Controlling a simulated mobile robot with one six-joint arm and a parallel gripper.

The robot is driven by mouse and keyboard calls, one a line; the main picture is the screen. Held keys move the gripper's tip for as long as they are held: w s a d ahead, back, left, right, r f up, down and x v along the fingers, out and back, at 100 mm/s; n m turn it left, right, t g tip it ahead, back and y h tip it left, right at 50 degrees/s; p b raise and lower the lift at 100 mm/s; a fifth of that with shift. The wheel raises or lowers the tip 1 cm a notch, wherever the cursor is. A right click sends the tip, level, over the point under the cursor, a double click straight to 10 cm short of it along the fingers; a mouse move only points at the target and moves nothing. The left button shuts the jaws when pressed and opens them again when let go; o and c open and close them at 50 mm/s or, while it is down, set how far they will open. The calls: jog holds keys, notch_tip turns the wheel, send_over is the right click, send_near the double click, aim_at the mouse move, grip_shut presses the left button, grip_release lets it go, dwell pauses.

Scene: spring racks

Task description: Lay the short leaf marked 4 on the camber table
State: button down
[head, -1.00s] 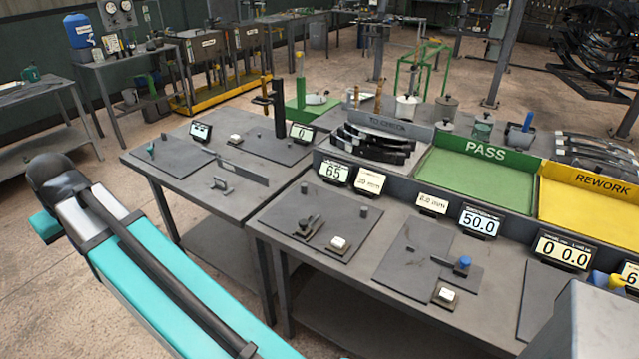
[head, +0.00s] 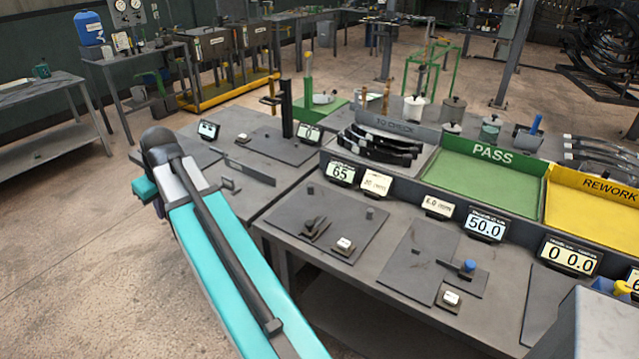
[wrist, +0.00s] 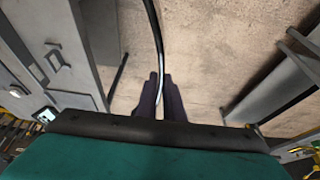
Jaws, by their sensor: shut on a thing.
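My gripper (wrist: 160,88) is shut on a dark, thin curved leaf (wrist: 156,38) in the wrist view. The leaf stretches from the fingers to the top of the picture, above bare floor. No mark 4 shows on it. No label names the camber table. The front bench bears a plate with pegs (head: 365,220) beside a display reading 65, and a plate with a blue knob (head: 410,262) below a display reading 50.0. The left bench (head: 215,200) bears more plates and an upright strip.
Several dark leaves (head: 375,150) lie in the TO CHECK rack. A green PASS tray (head: 475,180) and a yellow REWORK tray (head: 590,215) stand right of it. Open floor (head: 80,240) lies left of the benches.

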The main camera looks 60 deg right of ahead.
jog(key=s+d+f+p, duration=0.1)
jog(key=s+d, duration=0.4)
jog(key=d, duration=0.7)
jog(key=s+d+f+p, duration=0.15)
jog(key=s+d, duration=0.35)
jog(key=d, duration=0.6)
jog(key=s+d+f+p, duration=0.1)
jog(key=s+d+f, duration=0.1)
jog(key=s+d, duration=1.5)
jog(key=shift+d+f, duration=0.3)
jog(key=shift+f, duration=0.05)
jog(key=shift+f, duration=0.1)
jog(key=shift+f+b, duration=2.3)
jog(key=shift+f, duration=1.75)
jog(key=shift+s+f, duration=0.1)
jog(key=shift+d+m, duration=0.3)
jog(key=shift+d, duration=0.1)
jog(key=c, duration=1.8)
grip_release()
jog(key=shift+f, duration=0.1)
